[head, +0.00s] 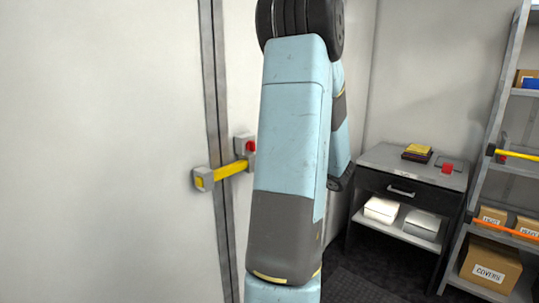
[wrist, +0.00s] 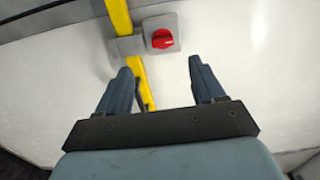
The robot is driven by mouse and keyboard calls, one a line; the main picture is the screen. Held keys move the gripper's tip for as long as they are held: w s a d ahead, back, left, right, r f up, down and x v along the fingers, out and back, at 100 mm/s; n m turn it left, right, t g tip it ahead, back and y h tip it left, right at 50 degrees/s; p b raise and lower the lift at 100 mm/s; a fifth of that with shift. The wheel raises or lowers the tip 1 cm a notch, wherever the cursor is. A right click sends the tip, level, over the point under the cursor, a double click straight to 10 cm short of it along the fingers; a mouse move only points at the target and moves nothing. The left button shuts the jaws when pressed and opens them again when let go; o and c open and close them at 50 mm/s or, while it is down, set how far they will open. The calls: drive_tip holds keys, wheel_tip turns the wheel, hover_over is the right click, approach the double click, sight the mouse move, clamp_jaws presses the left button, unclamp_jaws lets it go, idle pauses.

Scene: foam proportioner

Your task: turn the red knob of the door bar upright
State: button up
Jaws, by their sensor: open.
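The door bar (head: 231,169) is yellow and runs across the door seam in the head view, into a grey bracket (head: 201,180) at its left. The red knob (head: 250,146) sits by the bar's right end, partly hidden by my arm. In the wrist view the red knob (wrist: 162,39) is on a grey plate (wrist: 176,21) beside the yellow bar (wrist: 119,14). A small pale mark shows on the knob; its exact angle is hard to tell. My gripper (wrist: 160,66) is open and empty, its fingers apart below the knob in the picture. My arm hides the gripper in the head view.
A dark cabinet (head: 403,190) with a drawer stands at the right, with a small red item (head: 448,168) on top. A shelf rack with boxes (head: 490,265) stands at the far right. The white door left of the bar is clear.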

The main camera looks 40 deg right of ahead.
drive_tip(key=shift+s, duration=0.85)
drive_tip(key=w+a+r+n+g+y, duration=0.15)
drive_tip(key=a+n+g+y, duration=0.3)
drive_tip(key=a, duration=0.95)
drive_tip(key=s+a+r+n+g+y, duration=0.1)
drive_tip(key=a+r+n+g+y, duration=0.25)
drive_tip(key=a, duration=1.05)
drive_tip(key=s+a+n+g+h, duration=0.4)
drive_tip(key=s+a+n+h, duration=0.5)
drive_tip(key=s+a, duration=0.2)
drive_tip(key=shift+s+r+h, duration=0.3)
drive_tip(key=shift+s+r, duration=0.05)
drive_tip(key=shift+s, duration=0.65)
